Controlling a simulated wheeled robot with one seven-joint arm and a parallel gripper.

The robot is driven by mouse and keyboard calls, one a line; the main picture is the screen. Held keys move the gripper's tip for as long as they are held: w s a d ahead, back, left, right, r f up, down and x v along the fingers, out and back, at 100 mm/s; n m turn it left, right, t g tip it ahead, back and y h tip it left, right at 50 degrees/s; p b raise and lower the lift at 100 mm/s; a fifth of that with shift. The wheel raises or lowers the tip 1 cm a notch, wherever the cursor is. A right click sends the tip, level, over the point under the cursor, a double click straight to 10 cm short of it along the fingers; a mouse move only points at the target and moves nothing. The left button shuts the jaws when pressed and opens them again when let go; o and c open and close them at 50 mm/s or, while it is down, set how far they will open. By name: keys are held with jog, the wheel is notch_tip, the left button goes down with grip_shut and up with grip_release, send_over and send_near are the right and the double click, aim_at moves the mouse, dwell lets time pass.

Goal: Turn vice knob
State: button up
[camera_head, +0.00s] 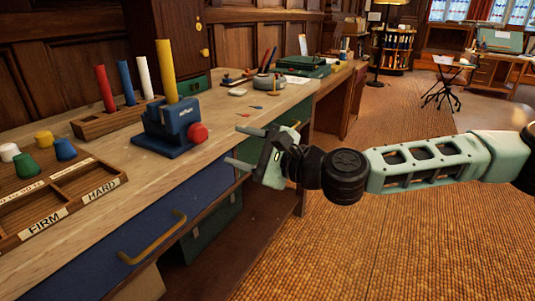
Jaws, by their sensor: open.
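A blue vice (172,127) stands on the wooden bench. A tall yellow cylinder (166,70) stands upright in it. The vice's red knob (198,133) sticks out on its right side, towards my gripper. My gripper (241,147) is open and empty, to the right of the red knob and apart from it. Its two fingers point left, one above the other in the picture, over the bench's front edge.
A wooden rack (118,117) with red, blue and white cylinders stands left of the vice. A labelled sorting tray (60,205) and several coloured pegs lie at the front left. A blue drawer (130,240) with a brass handle is below. Small items lie behind the vice.

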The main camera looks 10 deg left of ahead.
jog(key=v, duration=0.6)
jog(key=shift+d, duration=0.1)
